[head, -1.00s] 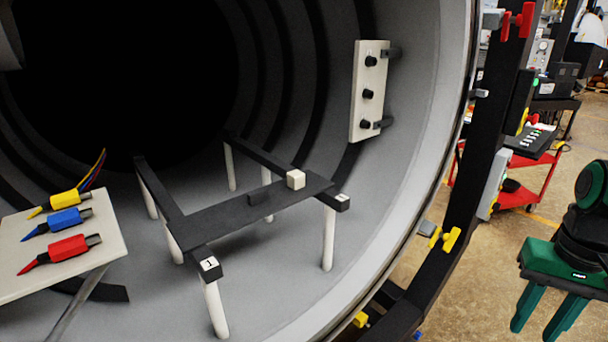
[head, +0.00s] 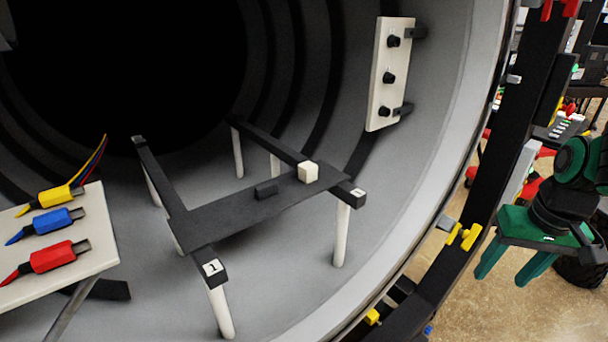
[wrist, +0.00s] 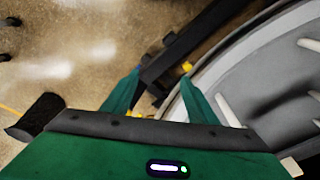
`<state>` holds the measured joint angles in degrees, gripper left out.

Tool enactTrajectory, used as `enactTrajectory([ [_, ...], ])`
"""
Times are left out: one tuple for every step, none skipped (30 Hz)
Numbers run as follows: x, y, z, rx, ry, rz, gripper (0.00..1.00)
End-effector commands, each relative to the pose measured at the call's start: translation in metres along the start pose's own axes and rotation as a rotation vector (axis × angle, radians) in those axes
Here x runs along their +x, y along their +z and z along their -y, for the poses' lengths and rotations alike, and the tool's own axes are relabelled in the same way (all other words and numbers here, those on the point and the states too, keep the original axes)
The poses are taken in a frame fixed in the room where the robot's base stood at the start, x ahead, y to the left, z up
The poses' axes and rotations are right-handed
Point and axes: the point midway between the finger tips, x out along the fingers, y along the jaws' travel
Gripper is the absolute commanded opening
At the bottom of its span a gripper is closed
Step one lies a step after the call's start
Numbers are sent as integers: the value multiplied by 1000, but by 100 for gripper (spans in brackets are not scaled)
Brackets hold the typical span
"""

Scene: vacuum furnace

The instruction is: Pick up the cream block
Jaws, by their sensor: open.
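The cream block (head: 308,172) is a small cube on the dark shelf plate (head: 225,212) of a rack inside the furnace. It sits toward the plate's right end, beside a small dark block (head: 266,191). My green gripper (head: 505,262) is at the right, outside the furnace mouth, far from the cream block. Its two fingers point down, spread apart with nothing between them. The wrist view shows the open fingers (wrist: 161,78) over the floor and the furnace rim. A small pale patch shows at that view's lower right edge; I cannot tell what it is.
The round furnace rim (head: 440,190) and a dark upright frame (head: 495,150) stand between my gripper and the rack. A white panel with black knobs (head: 390,75) is on the inner wall. A pale table (head: 95,235) with yellow, blue and red connectors is at left.

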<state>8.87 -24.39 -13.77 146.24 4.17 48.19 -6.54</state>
Motion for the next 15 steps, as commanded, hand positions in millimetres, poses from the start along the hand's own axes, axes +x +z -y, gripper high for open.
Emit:
enactTrajectory([
  [8, -23, 18, -89, -25, -53, 53],
  [11, -38, 32, -144, -43, -94, 53],
  [16, -57, 51, -219, -72, -151, 53],
  [18, -71, 68, -273, -94, -193, 53],
  [21, -83, 84, -324, -118, -236, 53],
  [22, -99, 108, -389, -151, -295, 53],
  [23, -110, 126, -435, -178, -339, 53],
  [23, -119, 145, -478, -205, -382, 53],
  [22, -130, 170, -533, -242, -440, 53],
  [21, -138, 189, -570, -270, -485, 53],
  [19, -145, 208, -603, -299, -529, 53],
  [16, -152, 231, -642, -336, -585, 53],
  [13, -157, 248, -668, -362, -626, 53],
  [10, -160, 264, -689, -389, -665, 53],
  [5, -164, 283, -713, -420, -713, 53],
])
